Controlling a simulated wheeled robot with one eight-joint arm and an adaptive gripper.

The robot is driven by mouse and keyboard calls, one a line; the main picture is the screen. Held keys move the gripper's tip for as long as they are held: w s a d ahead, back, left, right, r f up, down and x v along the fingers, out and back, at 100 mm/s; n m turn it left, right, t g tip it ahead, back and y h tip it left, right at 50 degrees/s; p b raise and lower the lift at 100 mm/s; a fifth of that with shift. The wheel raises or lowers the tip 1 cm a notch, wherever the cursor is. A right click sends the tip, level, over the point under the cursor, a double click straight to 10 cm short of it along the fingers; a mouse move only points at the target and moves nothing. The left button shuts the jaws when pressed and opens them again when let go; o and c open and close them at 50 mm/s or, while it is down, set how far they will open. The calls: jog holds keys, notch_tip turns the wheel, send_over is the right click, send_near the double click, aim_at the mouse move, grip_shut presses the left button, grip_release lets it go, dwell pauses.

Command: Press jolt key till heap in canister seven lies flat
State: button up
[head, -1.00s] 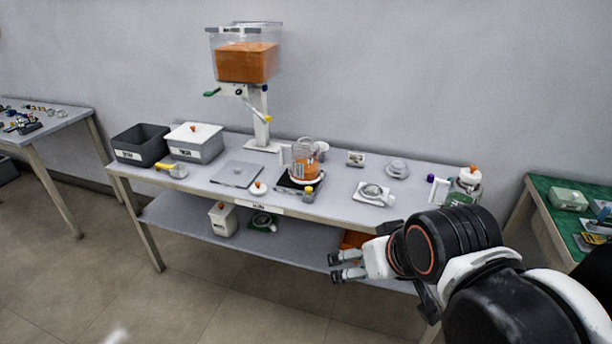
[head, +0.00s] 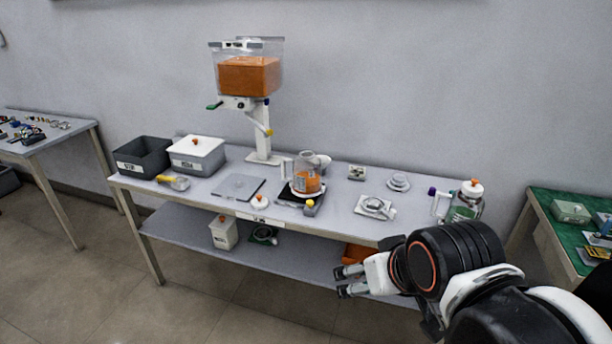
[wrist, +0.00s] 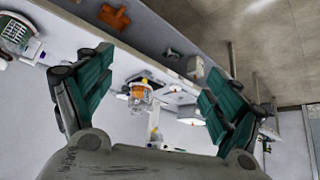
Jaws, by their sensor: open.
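A clear canister (head: 306,175) with a handle at its left side and an orange heap inside stands on a dark square base (head: 286,197) at the middle of the bench. Its number and the shape of the heap's top are too small to tell. A yellow knob (head: 310,204) sits at the base's front right; I cannot tell if it is the jolt key. The canister also shows small in the wrist view (wrist: 140,93). My gripper (head: 342,281) is open and empty, in front of the bench and well apart from the canister. Its green-padded fingers show in the wrist view (wrist: 155,85).
A dark bin (head: 143,158), a white lidded bin (head: 196,155) and a yellow-handled scoop (head: 176,182) are at left. A lidded jar (head: 467,202) stands at the right end.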

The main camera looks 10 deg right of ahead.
grip_shut()
dwell(1.3)
